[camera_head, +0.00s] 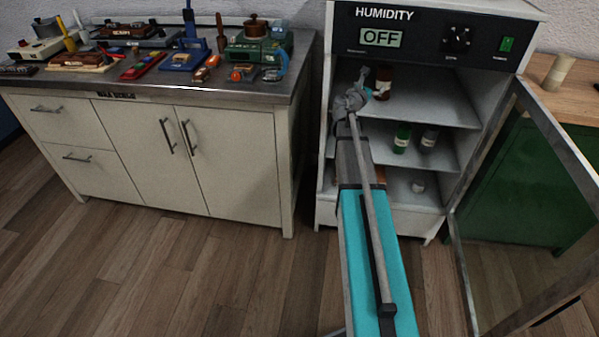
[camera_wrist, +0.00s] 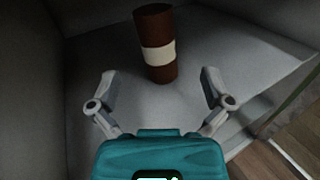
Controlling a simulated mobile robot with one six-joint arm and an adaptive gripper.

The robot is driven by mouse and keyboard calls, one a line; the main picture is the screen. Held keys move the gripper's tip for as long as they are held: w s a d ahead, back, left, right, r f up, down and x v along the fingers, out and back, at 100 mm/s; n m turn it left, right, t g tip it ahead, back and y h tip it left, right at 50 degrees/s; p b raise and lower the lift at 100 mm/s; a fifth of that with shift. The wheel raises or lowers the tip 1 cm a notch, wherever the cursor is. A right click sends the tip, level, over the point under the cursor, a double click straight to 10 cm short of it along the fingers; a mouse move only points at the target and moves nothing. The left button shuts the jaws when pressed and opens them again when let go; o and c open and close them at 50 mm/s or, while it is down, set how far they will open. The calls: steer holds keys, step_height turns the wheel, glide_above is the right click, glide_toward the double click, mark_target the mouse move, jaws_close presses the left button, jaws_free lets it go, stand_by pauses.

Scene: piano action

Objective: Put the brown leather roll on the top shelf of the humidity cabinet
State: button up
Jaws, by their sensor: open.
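The brown leather roll (camera_wrist: 155,72), with a pale band around its middle, stands upright on the top shelf (camera_wrist: 100,58) of the humidity cabinet. It also shows in the head view (camera_head: 384,80), partly covered by my gripper (camera_head: 362,82). In the wrist view my gripper (camera_wrist: 159,82) is open, its two fingers spread apart. The roll stands beyond the fingertips and nothing is held; I cannot see any finger touching it. The humidity cabinet (camera_head: 470,12) has its door (camera_head: 530,200) swung open to the right, and its display reads OFF.
Green and grey bottles (camera_head: 402,138) stand on the middle shelf, and a small white item (camera_head: 418,186) on the bottom. A steel-topped bench (camera_head: 170,85) crowded with tools stands left. A wooden counter (camera_head: 575,100) with a pale roll (camera_head: 557,72) is behind the open door.

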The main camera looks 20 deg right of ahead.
steer(key=s+a+f+m+g+y, duration=0.3)
steer(key=s+a+f+m+y, duration=0.2)
steer(key=a, duration=0.9)
steer(key=s+a+f+m+g+y, duration=0.3)
steer(key=s+a+f+m+y, duration=0.2)
steer(key=s+a+m, duration=0.6)
steer(key=s+a+f+m+g+y, duration=0.3)
steer(key=s+a+f+m+y, duration=0.2)
steer(key=a, duration=1.2)
steer(key=s+f+m, duration=0.2)
steer(key=s+f, duration=0.1)
steer(key=shift+s+a+f+m, duration=0.25)
steer(key=shift+s+f+m, duration=0.05)
steer(key=shift+s+m, duration=0.1)
steer(key=shift+w, duration=0.1)
